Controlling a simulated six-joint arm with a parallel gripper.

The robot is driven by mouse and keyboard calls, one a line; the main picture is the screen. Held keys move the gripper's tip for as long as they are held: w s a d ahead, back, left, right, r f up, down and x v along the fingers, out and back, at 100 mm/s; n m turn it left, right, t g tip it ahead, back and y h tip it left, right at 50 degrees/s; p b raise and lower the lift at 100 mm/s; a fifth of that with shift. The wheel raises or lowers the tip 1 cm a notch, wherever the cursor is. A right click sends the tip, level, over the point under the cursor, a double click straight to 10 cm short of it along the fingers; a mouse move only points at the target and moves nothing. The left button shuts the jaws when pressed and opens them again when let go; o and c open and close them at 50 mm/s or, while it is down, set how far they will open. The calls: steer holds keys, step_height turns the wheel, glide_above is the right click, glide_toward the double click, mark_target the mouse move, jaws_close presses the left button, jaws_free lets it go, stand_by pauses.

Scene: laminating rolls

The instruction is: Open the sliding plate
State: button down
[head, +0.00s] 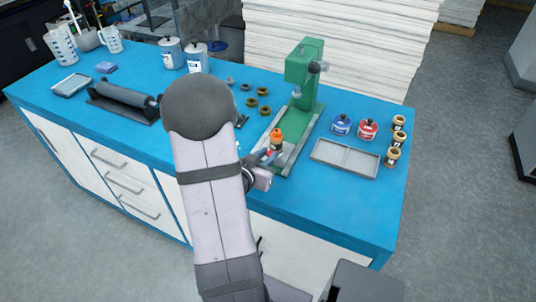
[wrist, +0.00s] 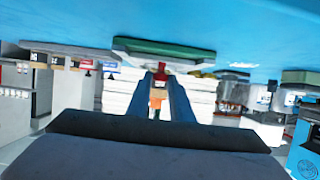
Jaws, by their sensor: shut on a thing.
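The green press (head: 305,75) stands on the blue table with a long flat base. The sliding plate (head: 291,152) is at the front of this base. An orange cylinder with a dark top (head: 276,138) stands over the plate's front. My gripper (head: 268,157) is low at the plate's front end, partly hidden by my arm. In the wrist view, which is upside down, the blue fingers (wrist: 161,75) are shut on a small red handle (wrist: 162,66) by the green base (wrist: 165,48). The orange cylinder (wrist: 157,97) shows between the fingers, beyond the handle.
A black roller (head: 123,101) is farther left. The table's front edge is close.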

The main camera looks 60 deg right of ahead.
mark_target(271, 151)
steer(key=c, duration=1.6)
jaws_free()
steer(key=shift+a, duration=0.2)
steer(key=shift+c, duration=0.2)
steer(key=shift+a+r+p, duration=0.2)
steer(key=shift+p, duration=0.5)
steer(key=shift+a+r+p, duration=0.1)
steer(key=shift+p, duration=0.4)
steer(key=p+v, duration=0.1)
steer(key=p, duration=0.3)
steer(key=shift+a+r, duration=0.25)
steer(key=shift+a, duration=0.1)
steer(key=p+v, duration=0.2)
steer(key=p, duration=0.1)
steer(key=p+v, duration=0.2)
steer(key=p, duration=0.1)
steer(key=shift+a+f, duration=0.1)
steer(key=shift+a, duration=0.35)
